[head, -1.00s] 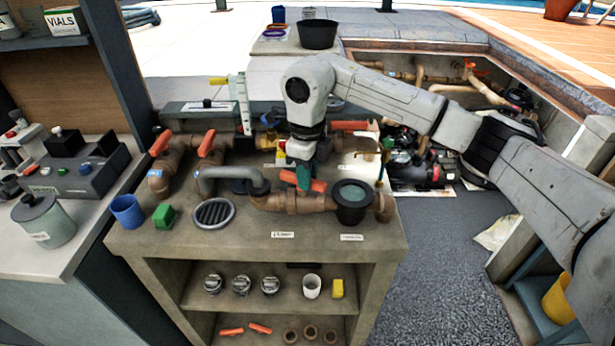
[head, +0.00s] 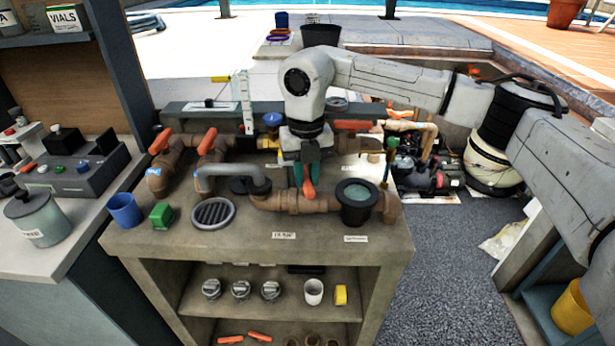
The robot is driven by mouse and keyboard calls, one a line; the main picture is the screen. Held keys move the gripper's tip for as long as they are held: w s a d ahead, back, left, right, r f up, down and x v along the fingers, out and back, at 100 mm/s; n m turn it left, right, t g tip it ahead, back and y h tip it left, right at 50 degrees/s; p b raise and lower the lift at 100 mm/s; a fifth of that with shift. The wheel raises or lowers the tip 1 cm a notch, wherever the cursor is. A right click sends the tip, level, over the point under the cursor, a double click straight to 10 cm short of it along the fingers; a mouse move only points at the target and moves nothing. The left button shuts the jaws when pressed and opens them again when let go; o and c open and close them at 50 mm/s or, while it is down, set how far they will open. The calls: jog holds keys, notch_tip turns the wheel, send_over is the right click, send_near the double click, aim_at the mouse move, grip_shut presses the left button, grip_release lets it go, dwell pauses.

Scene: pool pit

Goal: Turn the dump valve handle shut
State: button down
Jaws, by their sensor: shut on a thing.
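The dump valve handle (head: 309,189) is a short orange lever on the brown pipe run at the front right of the bench top. It points toward the front of the bench. My gripper (head: 305,178) reaches down from above with green fingertips, shut on this handle. The fingers hide the handle's upper part. The brown valve body and pipe (head: 285,201) lie just below it. My arm comes in from the right, over the back of the bench.
A dark round strainer pot (head: 357,203) stands close right of the handle. A grey curved pipe (head: 232,172) and a round drain grate (head: 213,213) are to the left. Other orange handles (head: 160,141) sit at the back left. A blue cup (head: 125,210) and green block (head: 161,215) stand at the bench's left.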

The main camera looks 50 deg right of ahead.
aim_at(305, 178)
jog(key=shift+w+m+b, duration=0.15)
jog(key=shift+m+b, duration=0.15)
jog(key=shift+m, duration=0.9)
jog(key=c, duration=1)
grip_release()
jog(key=shift+a, duration=0.1)
notch_tip(305, 178, up, 11)
jog(key=b, duration=0.1)
jog(key=shift+f, duration=0.1)
